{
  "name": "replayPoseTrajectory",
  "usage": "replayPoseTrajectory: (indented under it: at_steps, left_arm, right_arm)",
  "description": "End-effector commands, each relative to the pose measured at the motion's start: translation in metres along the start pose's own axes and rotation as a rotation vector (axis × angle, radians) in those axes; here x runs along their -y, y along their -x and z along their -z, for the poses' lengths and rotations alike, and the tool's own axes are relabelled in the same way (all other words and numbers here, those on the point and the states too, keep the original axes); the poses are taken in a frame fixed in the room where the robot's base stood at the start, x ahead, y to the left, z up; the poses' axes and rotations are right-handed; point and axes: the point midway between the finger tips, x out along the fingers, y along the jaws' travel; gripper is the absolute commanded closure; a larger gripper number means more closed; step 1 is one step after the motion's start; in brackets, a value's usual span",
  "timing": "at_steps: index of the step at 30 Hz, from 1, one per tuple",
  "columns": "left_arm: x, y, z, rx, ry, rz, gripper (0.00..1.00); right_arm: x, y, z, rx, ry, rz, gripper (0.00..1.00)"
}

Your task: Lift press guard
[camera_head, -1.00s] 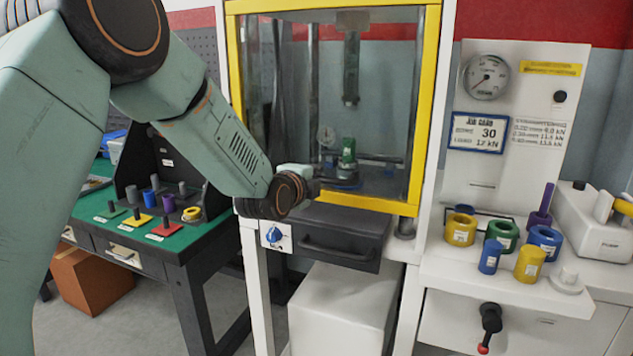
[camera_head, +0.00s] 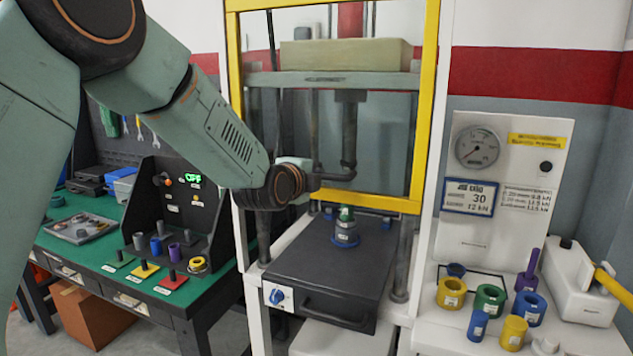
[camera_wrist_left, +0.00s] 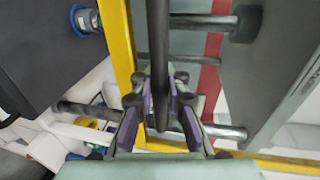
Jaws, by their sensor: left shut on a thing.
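The press guard is a clear panel in a yellow frame (camera_head: 432,100). Its lower edge is above the dark press block (camera_head: 320,265), with an open gap beneath it. My left gripper (camera_head: 325,177) is at the lower left of the guard. In the left wrist view the gripper's fingers (camera_wrist_left: 160,112) are shut on a dark bar (camera_wrist_left: 158,45), which looks like the guard handle. The yellow frame also shows there (camera_wrist_left: 122,45). A blue and green test piece (camera_head: 345,230) stands on the block. My right gripper is not in view.
A press plate (camera_head: 330,80) with a pale block stands behind the guard. A gauge panel (camera_head: 478,147) and several coloured rings and cylinders stand on the white bench at right. A green-topped table (camera_head: 85,243) with pegs and an "OFF" display is at left.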

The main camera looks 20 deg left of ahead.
Motion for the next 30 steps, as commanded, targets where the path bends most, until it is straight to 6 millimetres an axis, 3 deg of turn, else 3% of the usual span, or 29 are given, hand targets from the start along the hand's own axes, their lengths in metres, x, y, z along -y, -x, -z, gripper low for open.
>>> replayPoseTrajectory:
  at_steps: [7,22,23,30]
  left_arm:
    - [0.021,0.005,0.000,-0.001,0.000,-0.002,1.00]
    - [0.024,0.006,0.000,-0.001,0.000,-0.002,1.00]
    - [0.024,0.006,0.000,-0.001,0.000,-0.003,0.89]
    - [0.024,0.005,0.000,-0.001,0.000,-0.001,0.68]
  right_arm:
    - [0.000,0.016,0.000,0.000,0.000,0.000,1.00]
    - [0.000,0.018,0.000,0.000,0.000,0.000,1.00]
    - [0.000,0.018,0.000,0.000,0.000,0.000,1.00]
    - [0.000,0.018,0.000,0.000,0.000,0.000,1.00]
